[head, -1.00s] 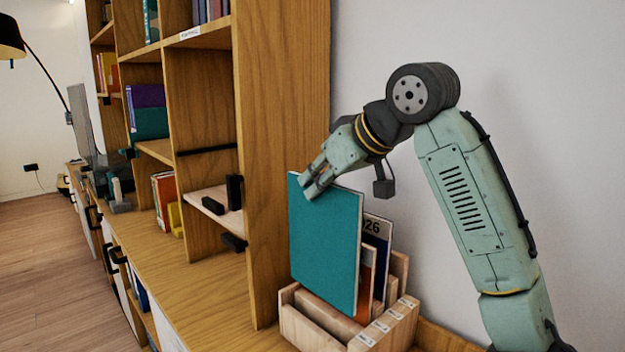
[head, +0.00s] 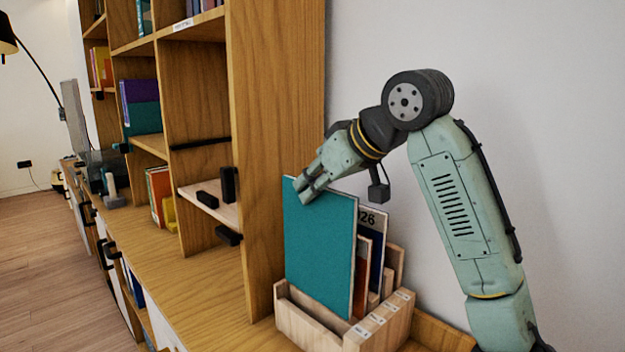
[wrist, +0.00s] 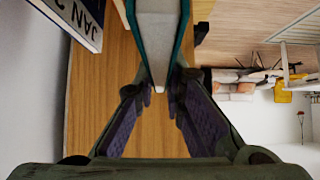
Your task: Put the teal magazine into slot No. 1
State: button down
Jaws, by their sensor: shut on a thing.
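The teal magazine (head: 318,245) stands nearly upright, its broad face toward the head camera. My gripper (head: 308,190) is shut on its top edge; the wrist view shows the magazine (wrist: 158,45) edge-on between the fingers (wrist: 165,100). Its lower edge is at the wooden rack (head: 398,325), over or just inside the slots near the front-left side. I cannot tell which slot it lines up with or how deep it sits. Small white labels (head: 378,318) run along the rack's right side, too small to read.
Behind the magazine, the rack holds an orange-brown item (head: 361,275) and a dark blue calendar-like item (head: 376,230), also in the wrist view (wrist: 80,20). A tall wooden shelf (head: 285,130) stands close on the left. The white wall (head: 540,120) is behind.

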aim_at(316, 245)
jog(key=shift+f+b, duration=0.85)
jog(key=shift+f, duration=0.85)
jog(key=shift+r+p, duration=0.1)
jog(key=shift+p, duration=0.6)
jog(key=shift+f+b, duration=2.8)
jog(key=shift+f, duration=1.95)
